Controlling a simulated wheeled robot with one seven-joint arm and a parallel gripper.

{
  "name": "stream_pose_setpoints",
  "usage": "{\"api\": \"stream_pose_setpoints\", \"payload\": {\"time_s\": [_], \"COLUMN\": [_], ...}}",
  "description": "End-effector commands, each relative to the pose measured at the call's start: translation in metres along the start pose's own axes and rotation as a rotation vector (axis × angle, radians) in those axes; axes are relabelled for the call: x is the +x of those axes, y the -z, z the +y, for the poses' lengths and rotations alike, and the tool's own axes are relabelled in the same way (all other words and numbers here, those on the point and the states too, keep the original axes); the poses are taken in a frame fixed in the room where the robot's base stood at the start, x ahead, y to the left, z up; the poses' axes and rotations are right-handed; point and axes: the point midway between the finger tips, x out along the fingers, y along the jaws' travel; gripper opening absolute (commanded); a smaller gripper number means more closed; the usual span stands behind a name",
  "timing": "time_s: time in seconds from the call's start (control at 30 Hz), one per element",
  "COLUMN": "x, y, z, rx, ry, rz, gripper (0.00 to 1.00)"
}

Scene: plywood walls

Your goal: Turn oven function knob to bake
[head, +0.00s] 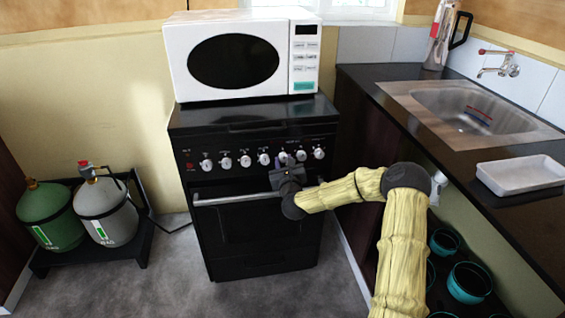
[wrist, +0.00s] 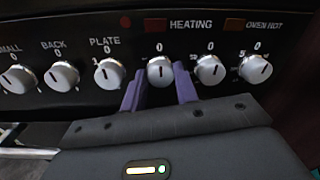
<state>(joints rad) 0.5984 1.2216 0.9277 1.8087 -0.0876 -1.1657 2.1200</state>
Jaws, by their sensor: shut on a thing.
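The oven (head: 255,225) is black, with a row of white round knobs on its front panel. My gripper (head: 284,163) is at this panel, on the third knob from the right (head: 283,156). In the wrist view, its two purple fingers (wrist: 159,84) stand on either side of that knob (wrist: 160,70) and are shut on it. A "0" is printed above the knob, and its mark looks about upright. No function name for this knob can be read. The knob to its right (wrist: 209,69) is free.
A white microwave (head: 240,55) stands on top of the oven. The oven door handle (head: 230,198) runs below the knobs. A counter with a sink (head: 400,88) is at the right. Two gas bottles (head: 105,210) stand at the left, with clear floor between.

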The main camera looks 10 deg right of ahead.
Motion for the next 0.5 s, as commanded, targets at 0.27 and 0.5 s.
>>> {"api": "stream_pose_setpoints", "payload": {"time_s": [0.27, 0.5], "x": [-0.0001, -0.0002], "y": [0.0001, 0.0009], "z": [0.0007, 0.0009], "rx": [-0.091, -0.257], "ry": [0.000, 0.001], "rz": [-0.004, -0.011], "gripper": [0.07, 0.07]}}
